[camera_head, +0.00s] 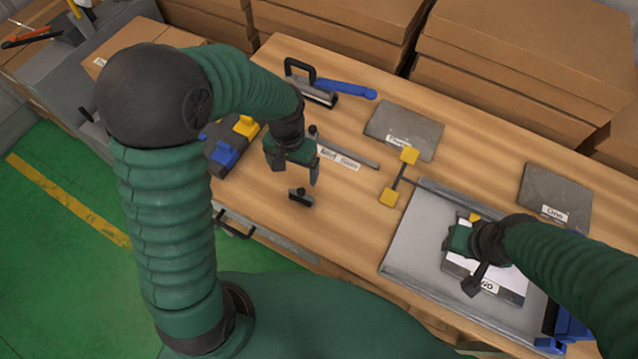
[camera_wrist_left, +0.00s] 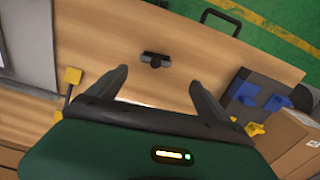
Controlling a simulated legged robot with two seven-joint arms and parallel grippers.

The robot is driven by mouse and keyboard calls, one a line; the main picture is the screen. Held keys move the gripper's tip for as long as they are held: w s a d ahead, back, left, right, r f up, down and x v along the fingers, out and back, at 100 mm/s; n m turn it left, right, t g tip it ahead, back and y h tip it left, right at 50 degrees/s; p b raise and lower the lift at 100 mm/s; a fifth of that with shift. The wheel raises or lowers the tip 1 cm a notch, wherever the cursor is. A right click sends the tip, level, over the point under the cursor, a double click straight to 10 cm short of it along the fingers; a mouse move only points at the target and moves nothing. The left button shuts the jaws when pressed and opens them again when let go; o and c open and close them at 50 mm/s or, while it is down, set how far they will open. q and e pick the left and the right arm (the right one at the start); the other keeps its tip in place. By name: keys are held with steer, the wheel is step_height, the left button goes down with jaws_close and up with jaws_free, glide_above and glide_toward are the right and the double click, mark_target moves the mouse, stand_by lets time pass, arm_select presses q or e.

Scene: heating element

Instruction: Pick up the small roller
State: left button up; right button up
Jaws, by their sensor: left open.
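The small roller (camera_head: 300,197), a short dark piece with a small knob, lies on the wooden table near its front edge. It also shows in the left wrist view (camera_wrist_left: 155,60), just beyond the space between the fingertips. My left gripper (camera_head: 297,174) is open and empty, above the table and slightly behind the roller in the head view. Its two fingers also show spread in the left wrist view (camera_wrist_left: 158,78). My right gripper (camera_head: 468,262) is over the grey tray at the right. Its fingers do not show clearly enough to tell their state.
A larger roller with a black handle (camera_head: 312,92) and a blue tool (camera_head: 346,89) lie at the back. A yellow-ended tool (camera_head: 390,197) lies right of the roller. A grey tray (camera_head: 408,250) is at the right. Blue and yellow parts (camera_head: 224,153) stand left. Boxes (camera_head: 520,100) line the back.

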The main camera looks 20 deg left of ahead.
mark_target(301, 196)
arm_select(q)
steer(key=f, duration=0.3)
steer(key=d+f, duration=0.1)
steer(key=f, duration=0.6)
steer(key=shift+d, duration=0.35)
steer(key=f, duration=0.4)
steer(key=w+a+f+p, duration=0.1)
steer(key=f, duration=0.1)
steer(key=shift+f, duration=0.3)
steer(key=shift+w+d, duration=0.15)
steer(key=shift+d, duration=0.2)
steer(key=shift+c, duration=1.9)
steer(key=shift+a, duration=0.3)
steer(key=c, duration=0.9)
steer(key=shift+d, duration=0.1)
steer(key=shift+c, duration=1.4)
arm_select(e)
steer(key=shift+s+d+r, duration=0.3)
steer(key=shift+d+r, duration=0.1)
steer(key=shift+d, duration=0.15)
